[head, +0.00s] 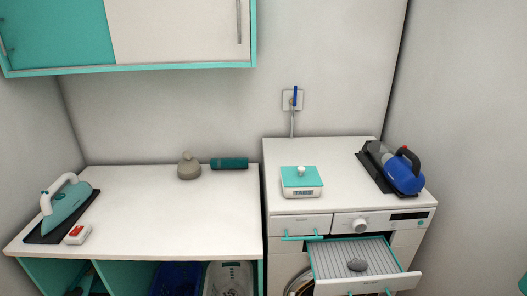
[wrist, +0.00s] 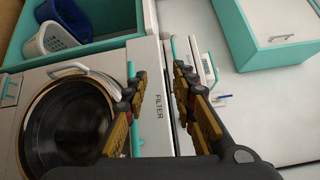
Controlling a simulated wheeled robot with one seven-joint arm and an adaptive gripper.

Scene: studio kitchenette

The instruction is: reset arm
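My gripper (wrist: 157,76) shows only in the wrist view, where its two yellow and dark fingers stand apart with nothing between them. Behind the gap is a white panel marked FILTER (wrist: 158,105). The round washing machine door (wrist: 68,125) is left of the fingers. My arm and gripper are not in the head view.
A scale (head: 301,182) and a blue appliance (head: 404,174) sit on the machine. An iron (head: 66,204) stands on the left counter (head: 150,220). A wall cabinet (head: 175,30) hangs above.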

